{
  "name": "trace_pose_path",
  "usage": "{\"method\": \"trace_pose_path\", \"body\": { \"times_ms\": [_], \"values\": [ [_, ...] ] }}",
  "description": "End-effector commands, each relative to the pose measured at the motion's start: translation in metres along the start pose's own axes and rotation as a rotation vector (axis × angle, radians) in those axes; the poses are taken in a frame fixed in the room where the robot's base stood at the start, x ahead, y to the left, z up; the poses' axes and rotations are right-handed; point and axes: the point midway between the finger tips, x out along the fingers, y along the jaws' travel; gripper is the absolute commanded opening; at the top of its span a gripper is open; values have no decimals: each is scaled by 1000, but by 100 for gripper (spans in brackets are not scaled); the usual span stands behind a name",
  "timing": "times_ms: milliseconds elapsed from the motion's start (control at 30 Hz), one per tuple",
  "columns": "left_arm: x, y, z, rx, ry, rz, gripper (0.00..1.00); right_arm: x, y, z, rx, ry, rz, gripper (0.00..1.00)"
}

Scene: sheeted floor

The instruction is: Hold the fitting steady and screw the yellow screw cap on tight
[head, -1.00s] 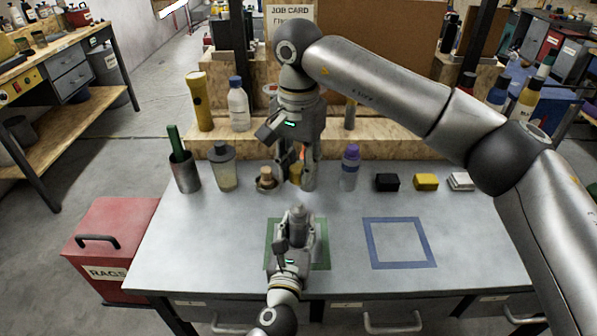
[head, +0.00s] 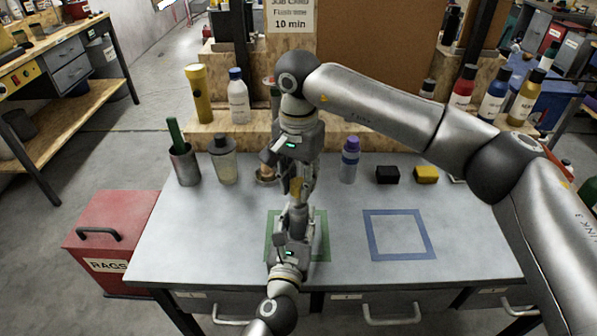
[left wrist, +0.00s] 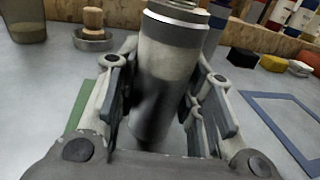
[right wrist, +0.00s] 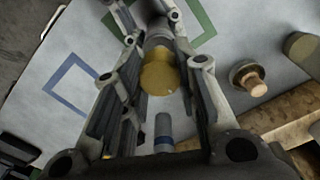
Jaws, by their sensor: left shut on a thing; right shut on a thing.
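The fitting (head: 297,217) is a grey metal cylinder, upright over the green square outline. My left gripper (head: 291,238) is shut around it from the front. In the left wrist view the fitting (left wrist: 168,70) stands between the fingers, with its top edge cut off. My right gripper (head: 298,186) points down above it, shut on the yellow screw cap (head: 296,187). In the right wrist view the yellow cap (right wrist: 160,75) lies between the fingers, in line with the fitting (right wrist: 158,40). The cap hides their meeting, so I cannot tell whether they touch or are threaded.
Behind the grippers stand a cup with a green handle (head: 184,165), a lidded jar (head: 223,163), a small dish (head: 265,176) and a purple-capped bottle (head: 349,163). Black (head: 387,175) and yellow (head: 426,174) blocks lie to the right. The blue square (head: 399,235) is empty.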

Motion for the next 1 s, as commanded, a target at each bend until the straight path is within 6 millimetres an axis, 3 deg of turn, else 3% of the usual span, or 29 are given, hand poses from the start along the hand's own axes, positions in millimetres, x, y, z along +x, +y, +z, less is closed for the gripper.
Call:
{"method": "trace_pose_path", "body": {
  "times_ms": [1000],
  "values": [
    [0,0,0,0,0,0,4,8,0,0,1,0,-1,3]
  ]
}}
